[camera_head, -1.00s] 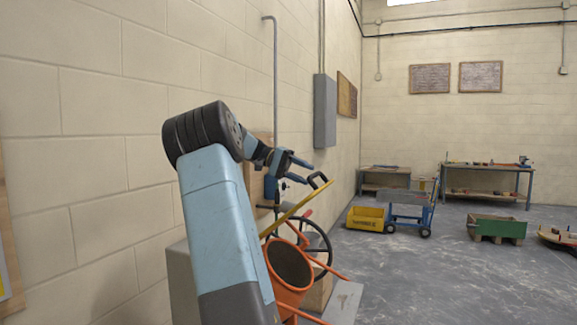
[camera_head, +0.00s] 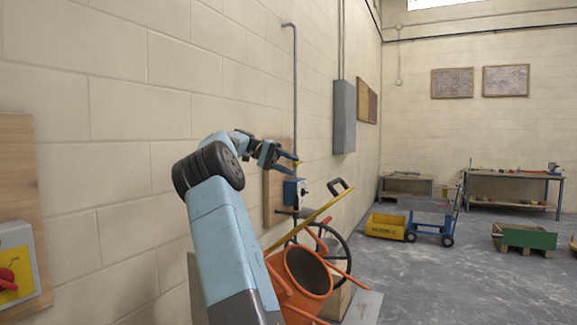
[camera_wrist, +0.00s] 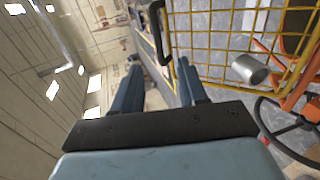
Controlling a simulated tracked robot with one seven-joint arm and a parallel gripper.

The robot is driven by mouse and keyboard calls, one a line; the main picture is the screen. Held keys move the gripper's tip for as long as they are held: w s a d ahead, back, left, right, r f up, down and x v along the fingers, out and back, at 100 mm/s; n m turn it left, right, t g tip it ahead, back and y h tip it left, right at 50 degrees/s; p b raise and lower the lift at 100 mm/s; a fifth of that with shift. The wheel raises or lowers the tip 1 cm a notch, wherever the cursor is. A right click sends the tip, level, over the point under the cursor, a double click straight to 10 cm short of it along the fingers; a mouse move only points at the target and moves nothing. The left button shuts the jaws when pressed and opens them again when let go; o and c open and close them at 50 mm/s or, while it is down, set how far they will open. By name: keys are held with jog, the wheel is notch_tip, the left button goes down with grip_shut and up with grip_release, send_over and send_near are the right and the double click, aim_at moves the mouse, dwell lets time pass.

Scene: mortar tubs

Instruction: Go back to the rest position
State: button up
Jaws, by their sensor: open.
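My gripper (camera_head: 293,163) is open and empty, in front of the wall in the head view. It points to the right, near the top of a wooden board. In the wrist view its two blue fingers (camera_wrist: 160,75) stand apart with nothing between them. A blue switch box (camera_head: 294,190) on the board is just below the gripper in the head view. The orange mixer drum (camera_head: 308,270) stands lower down, with a yellow guard (camera_head: 308,219). In the wrist view the yellow mesh guard (camera_wrist: 215,43) is to the right of the fingers.
A black handwheel (camera_wrist: 290,128) and a metal cylinder (camera_wrist: 249,69) are at the wrist view's right. A red-knobbed yellow switch box (camera_head: 15,272) is on the left wall. A yellow bin (camera_head: 385,228), blue cart (camera_head: 432,224) and green crate (camera_head: 525,237) stand on the otherwise open floor.

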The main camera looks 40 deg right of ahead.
dwell(0.6)
jog(key=s+a+f+n+t+y, duration=0.1)
jog(key=s+a+f+n+t, duration=0.3)
jog(key=s+a, duration=0.4)
jog(key=s+a+f+n+t+y, duration=0.2)
jog(key=s+a+f+n+t, duration=0.3)
jog(key=a, duration=1.5)
jog(key=s+a+f+n+t+y, duration=0.2)
jog(key=s+a+f+n+t, duration=0.2)
jog(key=s+a+f+t, duration=0.4)
jog(key=s+a+t, duration=0.1)
jog(key=s+a, duration=0.4)
jog(key=a, duration=0.1)
jog(key=shift+s+n+t, duration=0.15)
jog(key=shift+n+t, duration=0.15)
jog(key=shift+n, duration=0.1)
jog(key=shift+s, duration=0.1)
